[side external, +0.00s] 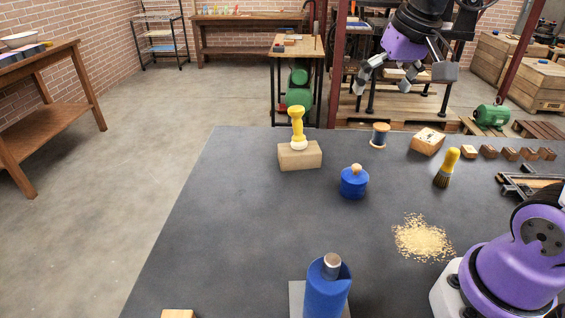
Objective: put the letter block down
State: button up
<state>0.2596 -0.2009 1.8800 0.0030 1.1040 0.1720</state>
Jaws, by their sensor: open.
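A light wooden block (428,141) with small dark marks sits at the back right of the dark work surface. It may be the letter block, but its marks are too small to read. Several smaller brown blocks (487,152) stand in a row to its right; no letters can be made out on them. My gripper (388,77) is open at the upper right, above and apart from the blocks.
A blue pot (354,183), a thread spool (380,136), a yellow brush (446,168), a sawdust pile (422,238) and a blue cylinder (326,290) are spread around. The mat's left (220,230) is clear.

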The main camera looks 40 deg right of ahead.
jog(key=s+a+f+n+t+y, duration=0.1)
jog(key=s+a+f+n, duration=0.4)
jog(key=s+a, duration=0.2)
jog(key=shift+s+a+t, duration=0.35)
jog(key=shift+s+t, duration=0.05)
jog(key=shift+s, duration=0.3)
